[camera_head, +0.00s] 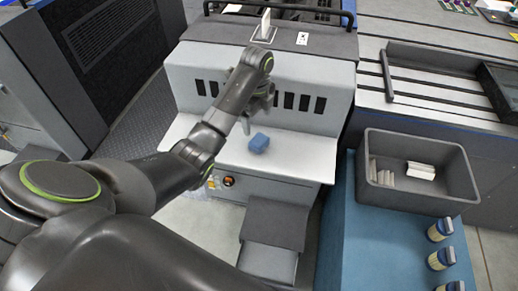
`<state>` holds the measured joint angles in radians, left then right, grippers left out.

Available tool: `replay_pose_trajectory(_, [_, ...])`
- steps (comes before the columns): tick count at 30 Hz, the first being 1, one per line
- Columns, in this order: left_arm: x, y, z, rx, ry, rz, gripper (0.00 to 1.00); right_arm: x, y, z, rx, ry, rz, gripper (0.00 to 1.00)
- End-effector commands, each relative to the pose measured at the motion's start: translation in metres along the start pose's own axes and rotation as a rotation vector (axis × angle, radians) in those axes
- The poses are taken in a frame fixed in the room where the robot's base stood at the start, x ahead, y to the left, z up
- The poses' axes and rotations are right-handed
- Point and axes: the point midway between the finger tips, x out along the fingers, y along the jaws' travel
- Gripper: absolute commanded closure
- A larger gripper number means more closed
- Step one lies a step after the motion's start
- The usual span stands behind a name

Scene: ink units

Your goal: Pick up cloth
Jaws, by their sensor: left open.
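A small folded blue cloth (259,143) lies on the pale ledge (300,158) of the grey machine. My left arm reaches in from the left, and my left gripper (262,104) is above and slightly behind the cloth in the picture, apart from it. The gripper is open and nothing shows between its fingers. Part of it is hidden by my own wrist. My right gripper is not in view.
A grey bin (440,201) with several pale blocks stands on a blue surface (345,240) at the right. Several small jars (440,230) stand in front of it. The machine's slotted front wall (325,85) rises behind the ledge. The ledge right of the cloth is clear.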

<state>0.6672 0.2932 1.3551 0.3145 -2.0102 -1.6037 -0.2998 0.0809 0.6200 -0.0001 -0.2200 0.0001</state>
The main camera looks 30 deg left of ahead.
Motion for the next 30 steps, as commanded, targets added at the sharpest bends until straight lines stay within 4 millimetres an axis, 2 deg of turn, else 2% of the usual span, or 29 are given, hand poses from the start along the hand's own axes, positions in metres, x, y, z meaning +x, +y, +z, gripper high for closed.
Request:
replay_pose_trajectory(1, [0.012, 0.000, 0.000, 0.000, 0.000, 0.000, 0.15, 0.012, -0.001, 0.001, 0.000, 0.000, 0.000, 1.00])
replay_pose_trajectory(8, [0.037, 0.000, 0.000, 0.000, 0.000, 0.000, 0.15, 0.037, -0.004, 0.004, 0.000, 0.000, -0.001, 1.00])
replay_pose_trajectory(10, [0.044, 0.001, -0.001, -0.001, 0.002, 0.003, 0.15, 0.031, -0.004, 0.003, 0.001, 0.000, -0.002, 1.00])
replay_pose_trajectory(17, [0.066, -0.001, -0.002, -0.001, 0.002, 0.003, 0.15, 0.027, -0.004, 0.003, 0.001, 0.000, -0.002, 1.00])
replay_pose_trajectory(24, [0.101, -0.003, -0.004, -0.001, 0.001, 0.002, 0.15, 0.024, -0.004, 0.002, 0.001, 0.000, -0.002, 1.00])
replay_pose_trajectory(30, [0.108, -0.003, -0.004, 0.000, 0.000, -0.001, 0.15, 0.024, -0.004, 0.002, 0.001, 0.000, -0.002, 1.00])
